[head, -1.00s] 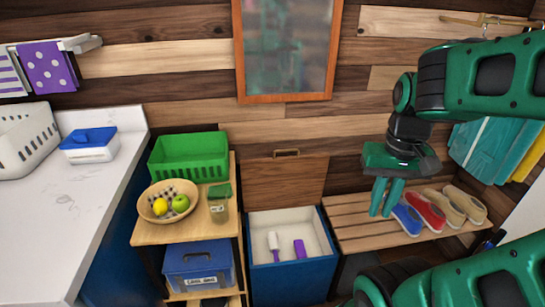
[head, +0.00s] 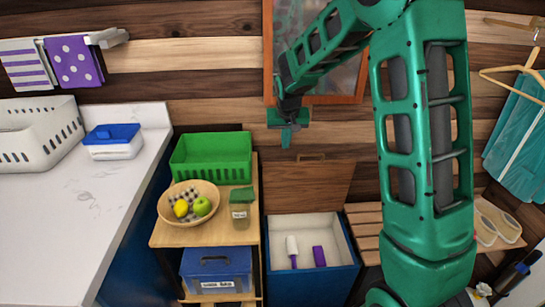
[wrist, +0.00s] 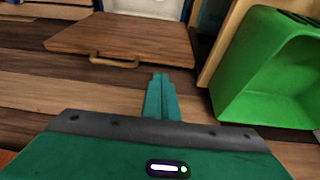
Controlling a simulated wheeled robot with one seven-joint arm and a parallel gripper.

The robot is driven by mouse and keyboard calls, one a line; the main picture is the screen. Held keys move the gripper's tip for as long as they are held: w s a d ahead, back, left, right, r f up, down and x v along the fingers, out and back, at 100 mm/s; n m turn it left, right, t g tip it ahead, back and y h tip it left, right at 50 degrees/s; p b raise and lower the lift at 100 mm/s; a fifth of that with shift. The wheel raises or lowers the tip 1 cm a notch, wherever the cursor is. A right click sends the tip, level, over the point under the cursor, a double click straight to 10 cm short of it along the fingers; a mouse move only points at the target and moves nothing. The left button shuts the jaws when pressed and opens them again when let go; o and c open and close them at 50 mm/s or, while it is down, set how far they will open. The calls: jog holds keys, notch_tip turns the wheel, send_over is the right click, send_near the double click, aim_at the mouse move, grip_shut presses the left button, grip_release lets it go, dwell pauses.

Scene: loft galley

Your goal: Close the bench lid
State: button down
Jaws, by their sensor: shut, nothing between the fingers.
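The bench (head: 352,285) is a blue box with a white inside, open at the top. Its wooden lid (head: 305,188) stands raised at the back, near the plank wall, with a brass-coloured handle (head: 311,157) at its upper edge. A white and purple brush and a purple item lie inside. My gripper (head: 286,142) is shut and empty, pointing down, above and slightly left of the handle in the head view. In the wrist view, the fingers (wrist: 160,82) appear close to the lid (wrist: 130,38) and its handle (wrist: 113,61), apart from the handle.
A shelf stand left of the bench holds a green crate (head: 211,157), a fruit bowl (head: 188,222), a jar (head: 241,210) and a blue bin (head: 216,271). A slatted shoe bench (head: 365,231) stands right, partly hidden by my arm.

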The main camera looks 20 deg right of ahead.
jog(key=w+f, duration=0.2)
jog(key=f, duration=0.1)
jog(key=w+f, duration=0.2)
jog(key=f, duration=0.2)
jog(key=w+a+f, duration=0.1)
jog(key=w+f, duration=0.2)
jog(key=shift+f, duration=0.4)
